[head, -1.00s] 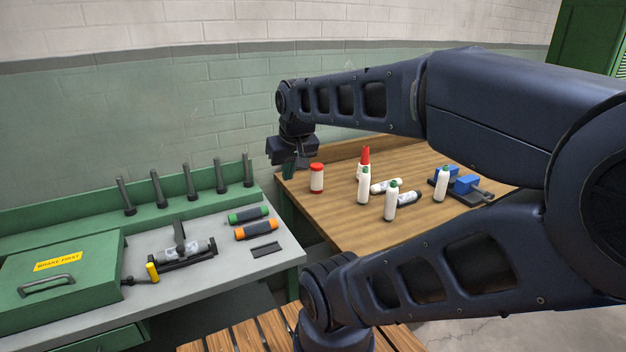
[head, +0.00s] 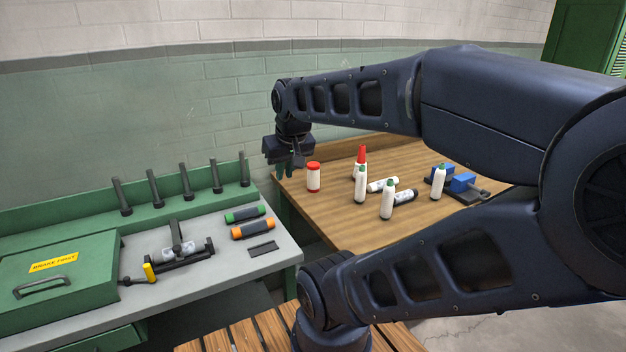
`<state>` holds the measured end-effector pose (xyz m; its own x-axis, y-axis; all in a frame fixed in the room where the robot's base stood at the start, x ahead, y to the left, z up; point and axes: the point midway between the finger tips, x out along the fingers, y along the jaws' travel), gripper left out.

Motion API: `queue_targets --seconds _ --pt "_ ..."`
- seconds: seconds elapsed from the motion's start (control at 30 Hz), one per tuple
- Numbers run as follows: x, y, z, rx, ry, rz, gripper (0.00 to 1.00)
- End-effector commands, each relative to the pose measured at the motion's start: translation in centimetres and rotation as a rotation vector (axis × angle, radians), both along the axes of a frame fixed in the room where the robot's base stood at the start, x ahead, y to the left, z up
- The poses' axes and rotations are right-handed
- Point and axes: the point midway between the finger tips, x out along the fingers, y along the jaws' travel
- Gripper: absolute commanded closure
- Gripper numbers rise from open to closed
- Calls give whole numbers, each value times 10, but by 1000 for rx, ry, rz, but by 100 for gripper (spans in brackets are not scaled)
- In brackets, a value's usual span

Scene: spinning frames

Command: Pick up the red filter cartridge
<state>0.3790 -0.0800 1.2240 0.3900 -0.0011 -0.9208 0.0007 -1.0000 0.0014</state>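A short white cylinder with a red cap and a red lower band (head: 313,177) stands upright at the left back of the wooden table; it looks like the red filter cartridge. A white bottle with a tall red nozzle (head: 361,155) stands to its right, partly behind another bottle. My gripper (head: 290,168) points down by the table's back left corner, just left of the cartridge in the picture. It looks apart from the cartridge, with nothing seen in it. The fingers are small and dark, so their opening is unclear.
White bottles with green tips (head: 387,199) stand right of the cartridge, with others lying among them. A blue clamp-like device (head: 463,183) lies further right. The wooden table's front left (head: 335,225) is clear. A grey-topped green bench (head: 215,277) with upright dark posts stands left.

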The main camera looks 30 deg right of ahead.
Motion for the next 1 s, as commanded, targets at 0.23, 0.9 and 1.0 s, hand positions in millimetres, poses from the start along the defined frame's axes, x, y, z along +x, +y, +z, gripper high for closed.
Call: queue_targets --seconds 0.23,0.9,1.0 --pt "0 0 0 0 0 0 37" --pt "50 -21 5 -42 18 -136 22" --pt "76 -33 5 -60 23 -200 22"
